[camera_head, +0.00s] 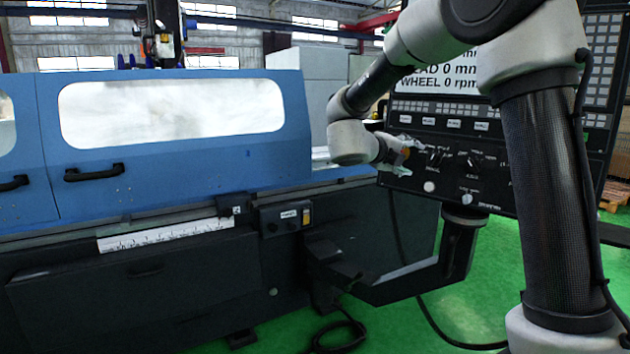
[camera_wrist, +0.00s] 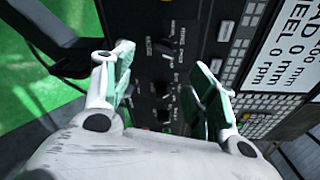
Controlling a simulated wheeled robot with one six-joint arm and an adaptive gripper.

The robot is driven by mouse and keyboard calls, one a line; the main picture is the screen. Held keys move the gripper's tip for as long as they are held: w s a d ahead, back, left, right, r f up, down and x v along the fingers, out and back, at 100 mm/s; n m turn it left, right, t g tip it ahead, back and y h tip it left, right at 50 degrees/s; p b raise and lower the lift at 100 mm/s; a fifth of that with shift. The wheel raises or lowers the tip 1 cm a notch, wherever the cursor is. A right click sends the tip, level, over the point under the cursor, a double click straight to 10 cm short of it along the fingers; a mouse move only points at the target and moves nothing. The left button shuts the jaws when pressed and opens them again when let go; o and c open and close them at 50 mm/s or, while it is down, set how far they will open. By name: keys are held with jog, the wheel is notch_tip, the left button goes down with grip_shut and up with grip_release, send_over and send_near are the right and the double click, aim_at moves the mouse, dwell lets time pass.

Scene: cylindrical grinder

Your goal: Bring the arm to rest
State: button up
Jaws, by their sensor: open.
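My gripper (camera_wrist: 165,88) is open and empty in the wrist view, its two pale green-padded fingers spread apart in front of the dark control panel (camera_wrist: 185,12). Knobs of the panel show between and beyond the fingers. In the head view my arm is bent, coming from the lower right up over the top and down to the panel. There my gripper (camera_head: 400,155) is small and partly hidden, close to the left part of the panel (camera_head: 450,185), near its knobs. I cannot tell whether a finger touches the panel.
The blue grinder hood (camera_head: 180,165) with its window and black handles is at the left. A display (camera_head: 440,70) sits above the knobs, partly behind my arm. The panel stands on a dark bracket (camera_head: 400,285). Green floor (camera_head: 480,310) with a black cable lies below.

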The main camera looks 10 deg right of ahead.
jog(key=w+a+f+n+t+y, duration=0.45)
jog(key=w+a+n+y, duration=0.35)
jog(key=n, duration=0.3)
jog(key=s+a+f+n+g+y, duration=0.25)
jog(key=s+a+n+y, duration=0.6)
jog(key=s+n, duration=0.45)
jog(key=s+d+n+g+h, duration=0.1)
jog(key=s+d, duration=0.4)
jog(key=s, duration=0.5)
jog(key=s+d+r+n+g+h, duration=0.1)
jog(key=s+d+n+g, duration=0.2)
jog(key=s, duration=0.7)
jog(key=s+d+n+g+h, duration=0.1)
jog(key=s+d+n, duration=0.3)
jog(key=s+d, duration=0.5)
jog(key=shift+s+r+n+g+h, duration=0.2)
jog(key=shift+s+n+g+h, duration=0.2)
jog(key=shift+s, duration=0.25)
